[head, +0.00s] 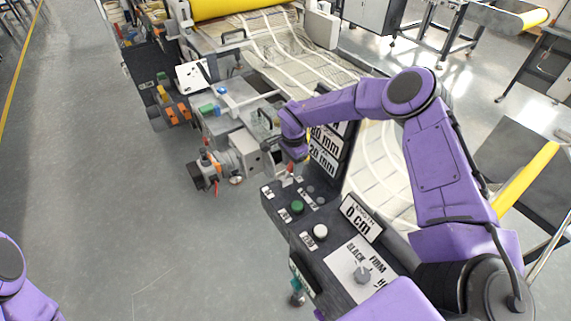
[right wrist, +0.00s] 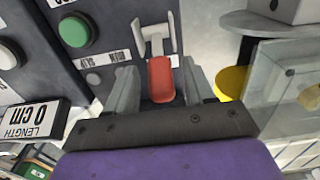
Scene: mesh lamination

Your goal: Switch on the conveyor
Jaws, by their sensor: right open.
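The dark control panel (head: 330,258) of the conveyor stands in front of me. At its far end is a red-tipped switch lever (head: 291,169), seen close up in the right wrist view (right wrist: 160,78) with a pale bracket around its far end. My right gripper (head: 296,158) is over that end of the panel, pointing down. Its two grey fingers (right wrist: 160,88) are open, one on each side of the red lever; I cannot tell whether they touch it. The conveyor belt (head: 285,40) carries white mesh strips. My left gripper is out of the picture.
On the panel are a green button (head: 297,207), a white button (head: 320,231), a grey knob (head: 362,275) and a "0 cm" length sign (head: 360,217). A motor unit (head: 220,166) stands left of my right gripper. The floor at left is clear.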

